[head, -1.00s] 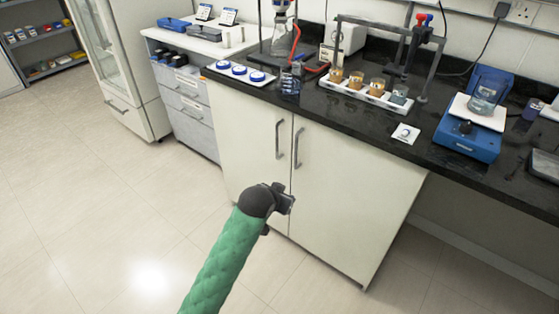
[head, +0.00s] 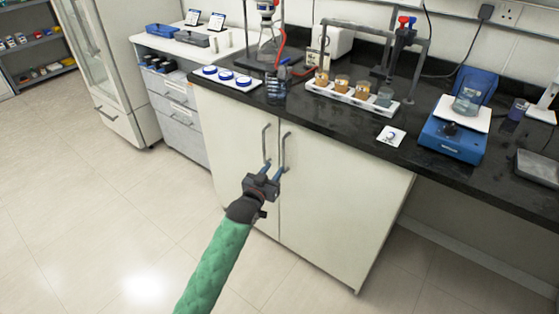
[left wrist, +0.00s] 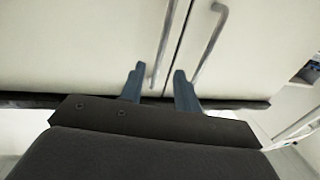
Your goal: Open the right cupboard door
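The white cupboard under the black bench has two closed doors. The right cupboard door (head: 340,195) carries a grey vertical bar handle (head: 284,150) near the middle seam; the left door's handle (head: 265,143) is beside it. My left gripper (head: 273,168) is open, with its blue fingers just in front of the handles' lower ends. Contact cannot be told. My right gripper is not in view.
The black bench top (head: 350,125) above holds a white rack of beakers (head: 352,96), a blue balance-like device (head: 453,135) and white-blue dishes (head: 226,77). A drawer unit (head: 177,105) stands left of the cupboard. The floor (head: 90,200) in front is clear.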

